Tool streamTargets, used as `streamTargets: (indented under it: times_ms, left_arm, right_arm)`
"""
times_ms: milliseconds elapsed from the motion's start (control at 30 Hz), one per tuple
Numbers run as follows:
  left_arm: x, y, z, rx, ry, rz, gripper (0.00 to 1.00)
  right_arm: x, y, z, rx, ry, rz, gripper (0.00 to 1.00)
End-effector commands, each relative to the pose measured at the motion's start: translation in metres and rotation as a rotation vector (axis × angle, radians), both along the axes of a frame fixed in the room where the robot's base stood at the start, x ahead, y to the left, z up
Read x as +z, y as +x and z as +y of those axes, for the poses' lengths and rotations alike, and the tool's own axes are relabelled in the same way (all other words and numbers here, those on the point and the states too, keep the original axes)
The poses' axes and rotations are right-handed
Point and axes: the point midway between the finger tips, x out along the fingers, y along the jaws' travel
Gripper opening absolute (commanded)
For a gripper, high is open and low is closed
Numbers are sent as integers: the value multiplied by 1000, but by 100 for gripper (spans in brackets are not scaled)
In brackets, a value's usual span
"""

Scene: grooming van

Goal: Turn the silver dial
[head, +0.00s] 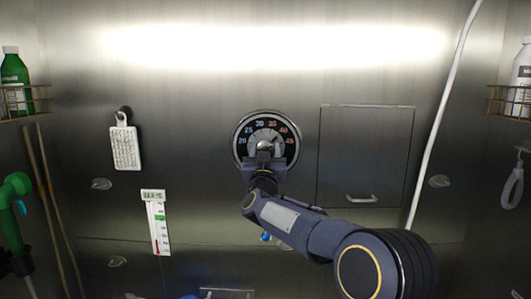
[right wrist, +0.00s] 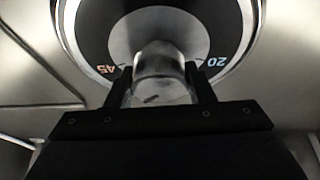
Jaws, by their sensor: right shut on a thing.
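The silver dial (head: 266,123) is on the metal wall, in the middle of the head view. Its round black plate (head: 238,139) carries numbers from 20 to 45 around it. My right gripper (head: 265,150) is at the dial's centre, shut on the dial's knob. In the right wrist view the knob (right wrist: 158,62) sits between the two dark fingers (right wrist: 162,88), and the plate shows upside down with 45 at left and 20 at right. The gripper and arm hide the lower part of the dial. My left gripper is not in view.
A hinged panel with a handle (head: 365,155) is right of the dial. A white hanging block (head: 126,148) and a thermometer strip (head: 157,222) are at left. A white hose (head: 440,110) runs down at right. Wire racks with bottles (head: 15,67) are at both sides.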

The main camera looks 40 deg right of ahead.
Motion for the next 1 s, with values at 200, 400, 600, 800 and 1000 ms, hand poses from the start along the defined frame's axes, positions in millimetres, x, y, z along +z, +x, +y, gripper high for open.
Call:
streamTargets:
  times_ms: [200,400,600,800,1000]
  left_arm:
    - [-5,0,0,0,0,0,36]
    - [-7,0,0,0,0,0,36]
    - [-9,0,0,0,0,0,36]
    - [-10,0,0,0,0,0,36]
    - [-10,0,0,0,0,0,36]
  right_arm:
    - [0,-1,0,-2,-123,101,26]
    - [0,-1,0,-1,-237,199,26]
    - [0,-1,0,-2,-326,273,26]
    - [0,0,0,-1,-380,319,26]
    - [0,0,0,0,-400,337,26]
